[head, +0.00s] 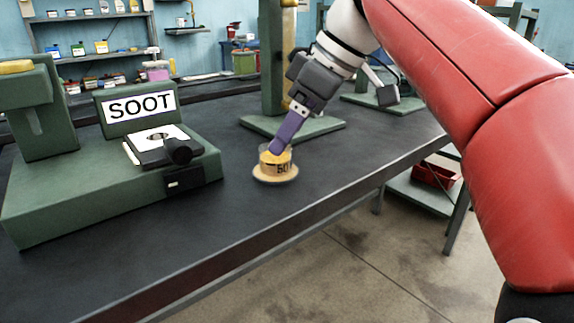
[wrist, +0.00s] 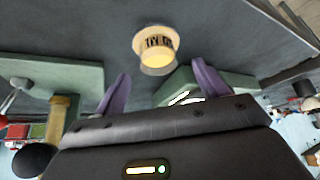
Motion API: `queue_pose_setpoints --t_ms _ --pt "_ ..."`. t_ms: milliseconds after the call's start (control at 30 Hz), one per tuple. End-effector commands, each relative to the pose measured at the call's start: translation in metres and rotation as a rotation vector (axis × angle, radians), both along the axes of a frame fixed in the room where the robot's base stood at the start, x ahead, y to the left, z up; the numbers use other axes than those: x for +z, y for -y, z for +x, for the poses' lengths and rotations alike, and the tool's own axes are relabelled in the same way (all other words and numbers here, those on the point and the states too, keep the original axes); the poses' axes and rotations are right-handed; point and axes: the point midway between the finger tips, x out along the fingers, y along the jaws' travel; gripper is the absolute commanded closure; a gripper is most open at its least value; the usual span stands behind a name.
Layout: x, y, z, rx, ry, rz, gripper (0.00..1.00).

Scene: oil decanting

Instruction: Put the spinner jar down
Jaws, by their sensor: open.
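The spinner jar (head: 268,166) is a small clear jar with amber contents and dark lettering, partly legible. It stands upright on a round tan saucer (head: 276,179) on the dark bench top. The jar (wrist: 157,60) and saucer (wrist: 141,34) also show in the wrist view, ahead of the fingers. My gripper (head: 281,147) has purple fingers and comes down at a slant from the upper right, close to the jar's top. In the wrist view my gripper (wrist: 161,70) is open, its fingers wide apart with the jar between and beyond them, not gripped.
A green machine with a SOOT sign (head: 140,107) stands left on the bench (head: 230,235). A green stand (head: 300,127) rises behind the jar, close to my arm. Bench is clear in front of the jar up to its edge. Shelves of small containers (head: 95,48) line the back wall.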

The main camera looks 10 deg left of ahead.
Motion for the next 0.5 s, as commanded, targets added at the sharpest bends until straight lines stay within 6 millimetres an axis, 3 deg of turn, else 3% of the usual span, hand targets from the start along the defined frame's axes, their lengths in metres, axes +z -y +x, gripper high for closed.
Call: queue_pose_setpoints --t_ms 300,500 --pt "-0.039 -0.023 0.005 0.001 -0.002 0.000 0.27" --pt "-0.048 -0.028 0.006 0.000 0.000 0.001 0.27"
